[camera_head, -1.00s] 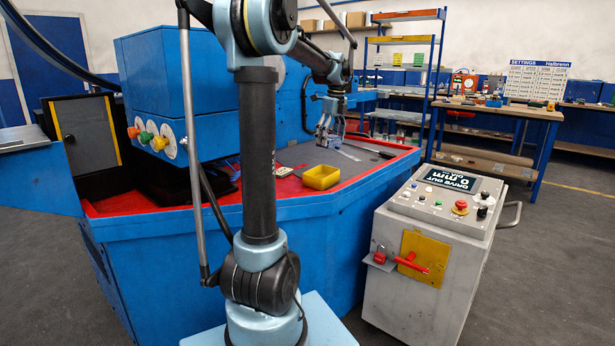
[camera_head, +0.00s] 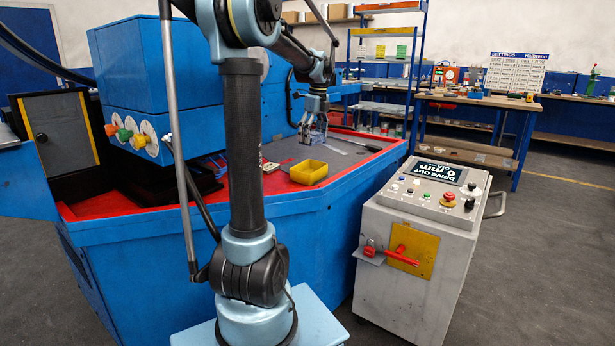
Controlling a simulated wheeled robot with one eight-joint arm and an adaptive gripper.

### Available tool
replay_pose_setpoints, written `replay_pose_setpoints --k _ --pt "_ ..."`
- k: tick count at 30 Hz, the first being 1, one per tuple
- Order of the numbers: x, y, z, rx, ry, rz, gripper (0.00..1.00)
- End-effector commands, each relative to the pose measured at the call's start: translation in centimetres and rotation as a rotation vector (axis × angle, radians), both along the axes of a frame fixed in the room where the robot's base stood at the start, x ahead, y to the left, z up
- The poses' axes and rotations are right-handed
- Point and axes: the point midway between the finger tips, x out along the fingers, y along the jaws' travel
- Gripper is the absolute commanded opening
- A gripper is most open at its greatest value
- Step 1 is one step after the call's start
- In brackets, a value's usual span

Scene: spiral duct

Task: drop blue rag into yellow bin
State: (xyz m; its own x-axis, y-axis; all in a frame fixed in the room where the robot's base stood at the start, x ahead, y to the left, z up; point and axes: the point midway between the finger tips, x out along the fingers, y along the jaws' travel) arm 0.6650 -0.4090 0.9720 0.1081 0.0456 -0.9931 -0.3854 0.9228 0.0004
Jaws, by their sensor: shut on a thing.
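The yellow bin (camera_head: 308,172) is a small open box standing on the grey top of the blue machine's bed. My gripper (camera_head: 312,132) is beyond and above the bin in the picture, pointing down. It is shut on a small bluish thing, which I take to be the blue rag (camera_head: 319,129). The rag is small and partly hidden by the fingers, so its shape is hard to tell. It hangs above the bed, apart from the bin. The inside of the bin looks empty from here.
The blue machine (camera_head: 180,250) has a red-edged bed with small tools (camera_head: 208,166) at the left. A grey control console (camera_head: 415,235) stands at the right. Shelves (camera_head: 385,60) and a wooden bench (camera_head: 480,100) are behind. The floor at the right is open.

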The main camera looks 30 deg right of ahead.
Motion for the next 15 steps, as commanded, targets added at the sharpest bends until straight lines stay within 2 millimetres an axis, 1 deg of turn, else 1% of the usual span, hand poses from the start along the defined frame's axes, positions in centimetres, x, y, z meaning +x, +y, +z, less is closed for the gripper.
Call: replay_pose_setpoints --k 3,7,12,15 --pt "0.0 0.0 -1.4 0.000 0.000 0.000 0.56" --pt "0.0 0.0 -2.6 0.000 0.000 0.000 0.56" --pt "0.0 0.0 -3.7 0.000 0.000 0.000 0.56" --pt "0.0 0.0 -4.0 0.000 0.000 -0.001 0.56"
